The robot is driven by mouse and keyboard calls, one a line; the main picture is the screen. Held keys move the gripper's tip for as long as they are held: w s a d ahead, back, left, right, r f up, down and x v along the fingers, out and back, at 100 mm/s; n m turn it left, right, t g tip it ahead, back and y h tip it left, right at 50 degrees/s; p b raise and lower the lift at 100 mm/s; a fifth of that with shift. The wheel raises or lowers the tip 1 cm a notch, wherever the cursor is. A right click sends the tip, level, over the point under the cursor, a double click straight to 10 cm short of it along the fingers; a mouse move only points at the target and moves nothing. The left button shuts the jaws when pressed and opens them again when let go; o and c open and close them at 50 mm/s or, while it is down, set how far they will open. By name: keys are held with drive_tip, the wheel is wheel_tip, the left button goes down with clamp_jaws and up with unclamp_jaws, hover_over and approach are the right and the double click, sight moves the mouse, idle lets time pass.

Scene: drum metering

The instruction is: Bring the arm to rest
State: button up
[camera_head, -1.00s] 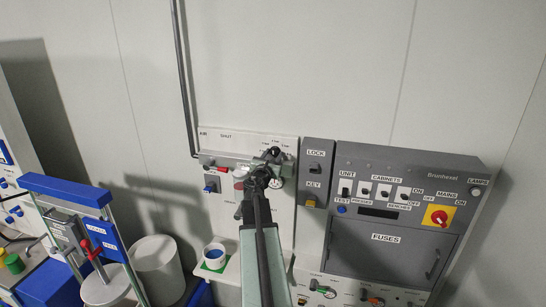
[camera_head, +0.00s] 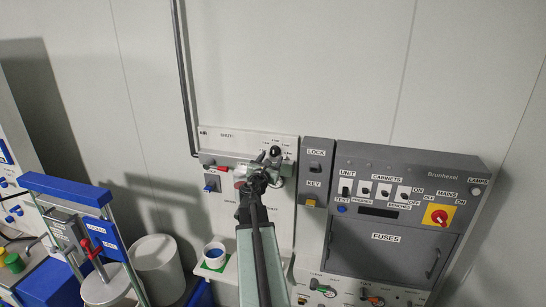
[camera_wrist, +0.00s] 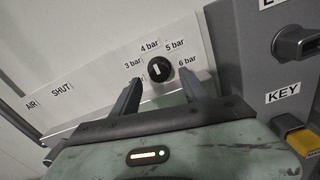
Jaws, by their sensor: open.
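My gripper (camera_head: 268,158) is in front of the white air panel (camera_head: 222,140) on the wall. In the wrist view its two fingers (camera_wrist: 160,92) are apart with nothing held between them. A round black pressure knob (camera_wrist: 160,69) with a white mark shows between and beyond the fingertips. Labels from 3 bar to 6 bar surround it. In the head view the knob (camera_head: 275,151) is just above my gripper. I cannot tell the exact gap between fingers and knob.
A grey cabinet (camera_head: 400,165) with switches, a red and yellow mains switch (camera_head: 438,216) and a fuse door stands right of my gripper. The lock and key box (camera_head: 317,170) is close beside it.

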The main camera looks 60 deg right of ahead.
drive_tip(key=v, duration=0.4)
drive_tip(key=shift+a, duration=0.1)
